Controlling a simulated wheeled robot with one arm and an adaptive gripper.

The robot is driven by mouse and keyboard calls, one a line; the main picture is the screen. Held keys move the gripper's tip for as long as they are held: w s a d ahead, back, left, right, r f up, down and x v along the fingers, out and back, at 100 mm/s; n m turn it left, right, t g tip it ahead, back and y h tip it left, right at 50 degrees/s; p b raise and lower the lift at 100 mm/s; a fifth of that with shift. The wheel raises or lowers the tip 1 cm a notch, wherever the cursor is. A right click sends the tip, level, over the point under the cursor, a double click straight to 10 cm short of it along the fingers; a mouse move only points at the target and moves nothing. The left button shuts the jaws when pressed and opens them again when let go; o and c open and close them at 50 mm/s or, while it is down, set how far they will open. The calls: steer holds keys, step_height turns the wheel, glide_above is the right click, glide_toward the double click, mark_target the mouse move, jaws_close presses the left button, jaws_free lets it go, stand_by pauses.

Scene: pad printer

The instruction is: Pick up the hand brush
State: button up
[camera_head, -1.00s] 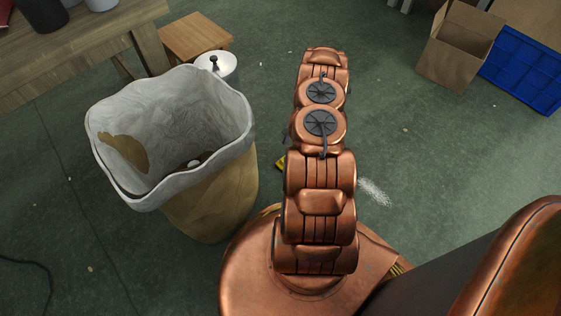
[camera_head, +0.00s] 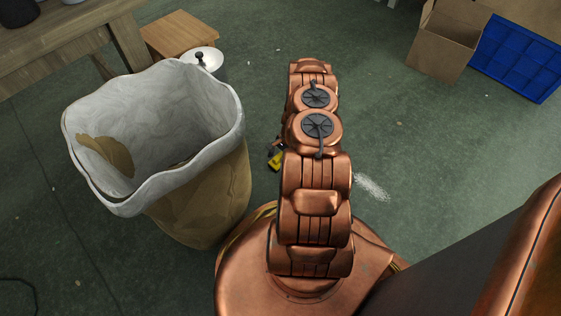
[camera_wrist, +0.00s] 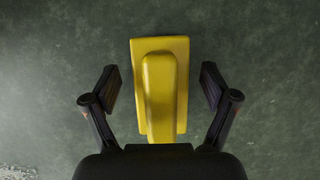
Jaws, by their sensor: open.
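The hand brush (camera_wrist: 160,85) is yellow, a wide block with a narrower raised handle along its middle. It lies on the green floor and fills the centre of the wrist view. My gripper (camera_wrist: 158,90) is open, with one finger to the left and one to the right of the brush, a gap showing on both sides. The lower end of the brush is hidden behind my gripper's body. In the head view only a small yellow part of the brush (camera_head: 276,160) shows beside my arm, which covers the rest.
A lined waste bin (camera_head: 225,180) stands close to the left of my arm. Behind it are a wooden stool (camera_head: 175,32) and a lidded metal pot (camera_head: 208,60). A cardboard box (camera_head: 440,50) and blue crate (camera_head: 515,60) sit at the back right. Pale debris (camera_head: 370,187) lies right of my arm.

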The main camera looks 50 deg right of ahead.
mark_target(279, 157)
steer(key=c, duration=1.3)
steer(key=shift+r, duration=0.15)
steer(key=shift+r+p, duration=0.3)
steer(key=r, duration=0.1)
steer(key=r+p, duration=0.2)
steer(key=shift+s+a+r, duration=0.15)
steer(key=shift+s, duration=0.1)
steer(key=s+a+p, duration=0.1)
steer(key=s+a, duration=0.2)
steer(key=s, duration=0.1)
steer(key=s+a+p, duration=0.1)
steer(key=s+a, duration=0.2)
steer(key=s, duration=0.1)
steer(key=s+a+r+p, duration=0.1)
steer(key=s+a, duration=0.2)
steer(key=s, duration=0.1)
steer(key=shift+s, duration=0.2)
